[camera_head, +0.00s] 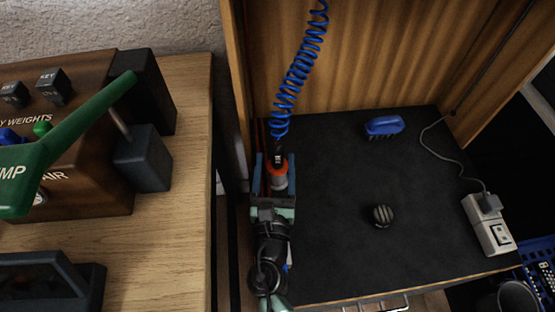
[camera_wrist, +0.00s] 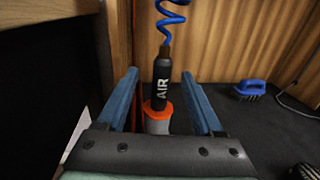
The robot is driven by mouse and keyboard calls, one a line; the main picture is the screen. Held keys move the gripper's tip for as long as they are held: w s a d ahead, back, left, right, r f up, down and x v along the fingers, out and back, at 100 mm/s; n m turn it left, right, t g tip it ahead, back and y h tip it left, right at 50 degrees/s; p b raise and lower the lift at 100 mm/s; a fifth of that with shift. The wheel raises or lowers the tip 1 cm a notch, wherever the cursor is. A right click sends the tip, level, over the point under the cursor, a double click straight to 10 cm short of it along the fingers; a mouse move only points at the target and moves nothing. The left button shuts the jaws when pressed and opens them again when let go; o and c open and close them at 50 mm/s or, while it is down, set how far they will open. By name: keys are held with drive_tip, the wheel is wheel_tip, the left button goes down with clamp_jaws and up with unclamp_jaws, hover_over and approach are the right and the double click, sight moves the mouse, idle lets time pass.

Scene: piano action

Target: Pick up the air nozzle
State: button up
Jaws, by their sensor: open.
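The air nozzle (camera_wrist: 161,84) is black with white "AIR" lettering and hangs upright on a blue coiled hose in the wrist view. An orange collar and a grey piece (camera_wrist: 157,121) show at its lower end. In the head view the nozzle (camera_head: 278,152) is partly hidden by my gripper at the left of the black worktop. My gripper (camera_wrist: 161,74) is open, with one blue finger on each side of the nozzle and a visible gap on both sides. The gripper also shows in the head view (camera_head: 275,156). Whether the nozzle lies fully between the fingertips in depth is unclear.
The black worktop (camera_head: 330,240) has wooden walls behind and beside it. A blue brush (camera_head: 384,126), a striped round object (camera_head: 382,216) and a white power strip (camera_head: 488,224) lie on it. A wooden bench (camera_head: 165,235) with a control box stands left.

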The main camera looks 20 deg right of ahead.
sight(277, 153)
drive_tip(key=x, duration=0.4)
drive_tip(key=shift+d+r, duration=0.15)
drive_tip(key=shift+d, duration=0.1)
clamp_jaws()
idle(1.2)
